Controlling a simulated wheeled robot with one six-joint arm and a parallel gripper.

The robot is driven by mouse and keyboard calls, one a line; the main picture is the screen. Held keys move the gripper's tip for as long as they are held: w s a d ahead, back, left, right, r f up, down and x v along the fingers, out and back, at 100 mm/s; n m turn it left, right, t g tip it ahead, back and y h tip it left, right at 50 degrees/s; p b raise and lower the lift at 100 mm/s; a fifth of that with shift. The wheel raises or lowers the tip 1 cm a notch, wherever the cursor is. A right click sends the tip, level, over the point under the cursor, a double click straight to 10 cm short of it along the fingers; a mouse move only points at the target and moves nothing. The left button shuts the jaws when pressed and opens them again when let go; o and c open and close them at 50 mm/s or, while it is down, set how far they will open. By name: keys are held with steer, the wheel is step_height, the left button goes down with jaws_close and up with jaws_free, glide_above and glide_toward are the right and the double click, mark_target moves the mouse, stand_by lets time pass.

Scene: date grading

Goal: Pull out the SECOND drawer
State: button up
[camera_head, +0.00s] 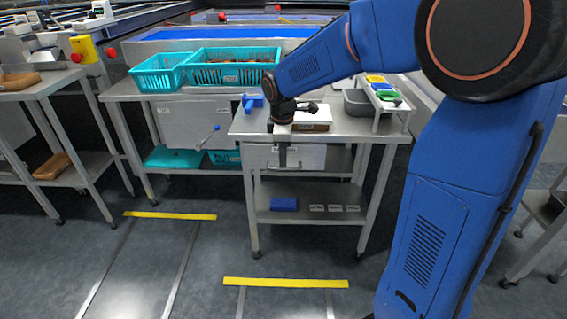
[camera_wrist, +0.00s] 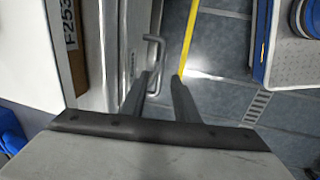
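A grey drawer front (camera_head: 312,158) with a small label sits under the top of the middle steel table; I cannot read whether it is the second drawer. My gripper (camera_head: 283,163) points down in front of this drawer front and hides part of it. In the wrist view a metal bar handle (camera_wrist: 161,46) stands out from a grey front. The two dark fingers of my gripper (camera_wrist: 164,78) are apart, with the lower part of the handle between or just beyond them. Contact cannot be told.
Another grey front (camera_head: 185,125) with a rod handle is on the left bench, below teal crates (camera_head: 158,82). A white-topped box (camera_head: 313,118) and a grey bin (camera_head: 357,103) stand on the middle table. Floor near the yellow stripe (camera_head: 286,283) is clear.

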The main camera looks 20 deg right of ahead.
steer(key=shift+w+d+f, duration=0.1)
steer(key=shift+w+f, duration=0.05)
steer(key=shift+f, duration=0.75)
steer(key=shift+w+f, duration=0.15)
steer(key=shift+f, duration=0.7)
steer(key=shift+c, duration=0.3)
jaws_close()
steer(key=shift+s, duration=0.1)
